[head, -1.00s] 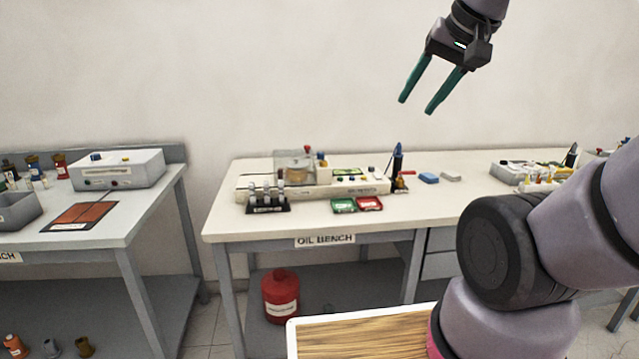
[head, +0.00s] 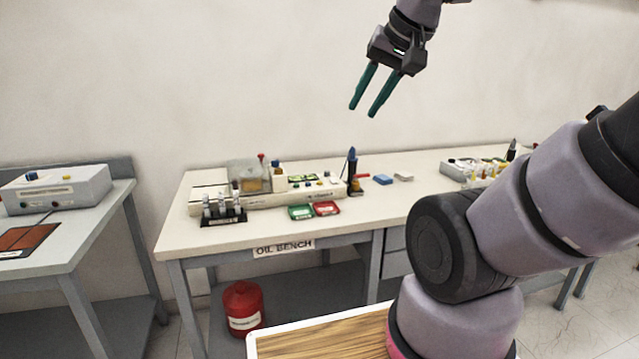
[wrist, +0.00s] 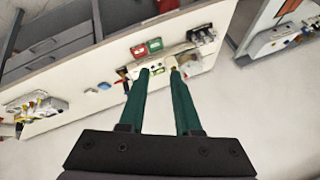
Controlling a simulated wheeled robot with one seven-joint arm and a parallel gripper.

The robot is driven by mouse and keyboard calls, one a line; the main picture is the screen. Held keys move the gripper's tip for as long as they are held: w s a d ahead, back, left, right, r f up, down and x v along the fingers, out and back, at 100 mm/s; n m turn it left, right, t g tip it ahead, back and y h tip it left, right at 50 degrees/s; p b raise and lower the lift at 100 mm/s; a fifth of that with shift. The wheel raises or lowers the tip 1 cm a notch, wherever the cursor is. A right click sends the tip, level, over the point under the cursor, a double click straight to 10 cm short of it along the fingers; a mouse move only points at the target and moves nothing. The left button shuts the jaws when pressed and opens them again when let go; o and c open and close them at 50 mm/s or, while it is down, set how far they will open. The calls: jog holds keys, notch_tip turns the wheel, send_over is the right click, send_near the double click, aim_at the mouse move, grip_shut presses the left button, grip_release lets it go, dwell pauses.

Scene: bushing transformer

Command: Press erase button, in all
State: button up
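The oil bench (head: 180,222) stands ahead with a long white instrument (head: 275,196) on its top; small coloured knobs or buttons show on it. I cannot tell which one is the erase button, as the labels are too small to read. My gripper (head: 364,110) hangs in the air, high above and clear of the bench, with two green fingers apart and nothing between them. In the wrist view the open gripper (wrist: 159,72) shows in front of the instrument (wrist: 160,64), which is seen turned around.
Green (head: 301,212) and red (head: 326,208) trays lie in front of the instrument. A rack of small bottles (head: 222,211) stands at its left. A blue block (head: 380,179) lies to the right. A grey-white box (head: 58,188) stands on the left bench. A red can (head: 243,308) is below.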

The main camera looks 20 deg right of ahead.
grip_shut()
dwell(1.4)
